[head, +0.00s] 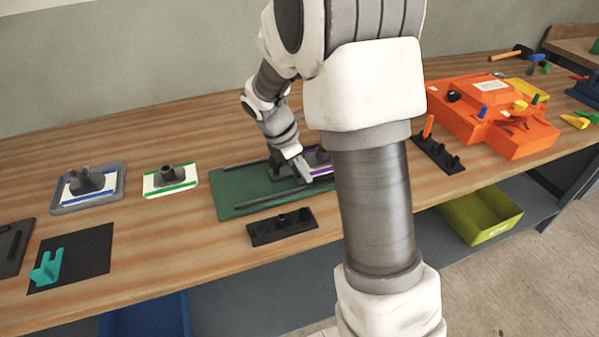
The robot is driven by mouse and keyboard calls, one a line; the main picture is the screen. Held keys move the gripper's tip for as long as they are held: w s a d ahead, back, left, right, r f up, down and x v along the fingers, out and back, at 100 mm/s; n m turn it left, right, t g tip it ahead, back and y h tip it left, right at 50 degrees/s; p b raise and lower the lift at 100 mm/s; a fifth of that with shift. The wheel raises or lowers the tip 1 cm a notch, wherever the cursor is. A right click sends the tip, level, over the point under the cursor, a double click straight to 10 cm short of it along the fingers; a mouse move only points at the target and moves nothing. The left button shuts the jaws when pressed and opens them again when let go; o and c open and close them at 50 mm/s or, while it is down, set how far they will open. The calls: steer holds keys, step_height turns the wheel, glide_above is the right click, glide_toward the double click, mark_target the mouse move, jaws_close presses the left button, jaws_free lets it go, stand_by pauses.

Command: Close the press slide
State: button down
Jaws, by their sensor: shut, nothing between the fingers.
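The press slide stands on a green base plate (232,199) on the wooden bench, with dark rails along its long sides. A dark block (284,166) sits between the rails, and a purple-striped piece (322,171) lies just right of it. My gripper (306,179) is shut and empty, pointing down at the slide beside these parts. I cannot tell whether it touches them. My arm hides the right end of the green base.
A black holder (283,227) lies in front of the base. Mould plates with blue (87,188) and green (170,179) stripes lie left. An orange machine (490,112) and a black rack (438,152) stand right. A yellow-green bin (480,214) sits below the bench.

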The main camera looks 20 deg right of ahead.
steer(key=shift+d+r+p, duration=0.15)
steer(key=shift+d+p, duration=0.6)
steer(key=shift+d, duration=0.6)
